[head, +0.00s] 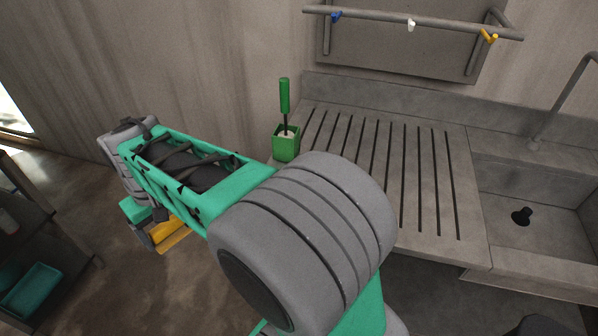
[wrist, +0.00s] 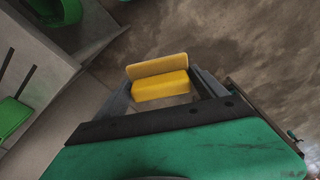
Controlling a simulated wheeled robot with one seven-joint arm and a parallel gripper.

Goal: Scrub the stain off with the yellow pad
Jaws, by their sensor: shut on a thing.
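The yellow pad (wrist: 160,88) is held between the two grey fingers of my gripper (wrist: 162,82) in the wrist view. It has a lighter yellow flat part behind a deeper yellow block. In the head view the pad (head: 172,238) shows at the lower left, under my gripper (head: 160,232), partly hidden by it. The pad is in the air over the brown floor, left of the counter and apart from it. I cannot make out a distinct stain in either view; my arm hides part of the counter's front.
A grey counter with a slotted drainboard (head: 425,190) and a sink (head: 525,225) stands at the right. A green brush (head: 285,97) stands in a green holder (head: 286,145) at its left edge. A rail (head: 380,16) with coloured clips hangs above. A dark shelf (head: 45,235) is at far left.

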